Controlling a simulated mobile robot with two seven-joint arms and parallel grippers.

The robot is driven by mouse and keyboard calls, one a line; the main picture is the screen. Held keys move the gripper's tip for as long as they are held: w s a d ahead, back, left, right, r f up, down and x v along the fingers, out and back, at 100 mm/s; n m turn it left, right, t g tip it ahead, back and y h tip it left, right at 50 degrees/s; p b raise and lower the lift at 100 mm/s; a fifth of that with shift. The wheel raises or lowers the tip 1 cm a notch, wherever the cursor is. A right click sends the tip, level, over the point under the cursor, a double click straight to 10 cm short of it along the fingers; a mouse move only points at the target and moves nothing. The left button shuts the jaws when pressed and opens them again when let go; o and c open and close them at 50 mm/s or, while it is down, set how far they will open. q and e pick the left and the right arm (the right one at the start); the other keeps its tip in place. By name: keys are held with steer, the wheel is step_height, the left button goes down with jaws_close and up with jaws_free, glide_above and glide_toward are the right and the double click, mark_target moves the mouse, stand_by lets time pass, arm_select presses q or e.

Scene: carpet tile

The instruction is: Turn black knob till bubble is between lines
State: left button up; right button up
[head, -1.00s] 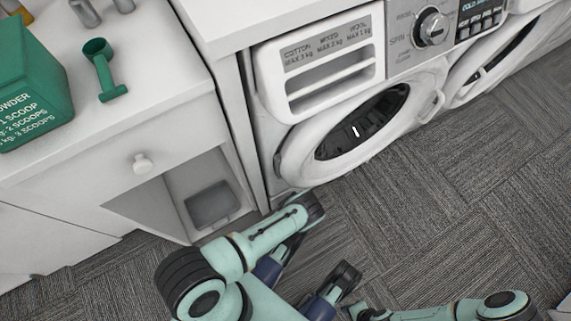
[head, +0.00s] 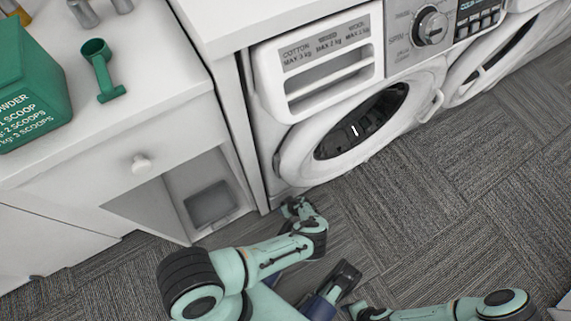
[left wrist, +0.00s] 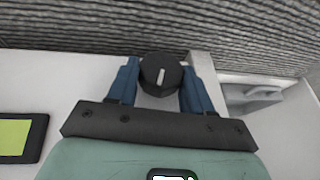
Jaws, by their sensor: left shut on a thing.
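The black knob (left wrist: 161,74) shows in the left wrist view, with a white line on its face pointing nearly straight up in the picture. The blue fingers of my left gripper (left wrist: 160,86) stand on either side of it and are shut on it. In the head view my left gripper (head: 299,208) is low by the floor, at the foot of the washing machine (head: 290,110), and the knob cannot be made out there. A yellow-green panel (left wrist: 14,134) in a dark frame is cut by the left wrist view's edge. No bubble or lines can be made out.
A white cabinet (head: 75,190) with a drawer knob and an open lower bay stands at the left. A green box (head: 30,85) and a green scoop (head: 100,68) are on its top. Grey carpet (head: 450,200) lies open in front of the washing machine.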

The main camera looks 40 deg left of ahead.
arm_select(q)
steer(key=shift+s+d+f+g, duration=0.1)
steer(key=shift+d+f+g, duration=0.15)
steer(key=shift+g, duration=0.45)
steer(key=shift+r+y, duration=0.1)
steer(key=shift+y, duration=0.3)
steer(key=shift+r+g, duration=0.1)
steer(key=shift+g, duration=0.2)
steer(key=o, duration=1)
steer(key=shift+w+a, duration=0.1)
steer(key=shift+w, duration=0.1)
steer(key=p+v, duration=0.4)
steer(key=v, duration=0.9)
steer(key=shift+s+r, duration=0.1)
steer(key=shift+r, duration=0.1)
arm_select(e)
steer(key=w+a+r+t, duration=0.1)
steer(key=w+r+t, duration=0.2)
steer(key=w+r, duration=0.2)
steer(key=w, duration=0.3)
steer(key=shift+w+r+n, duration=0.15)
steer(key=shift+w+n, duration=0.1)
steer(key=shift+n, duration=0.05)
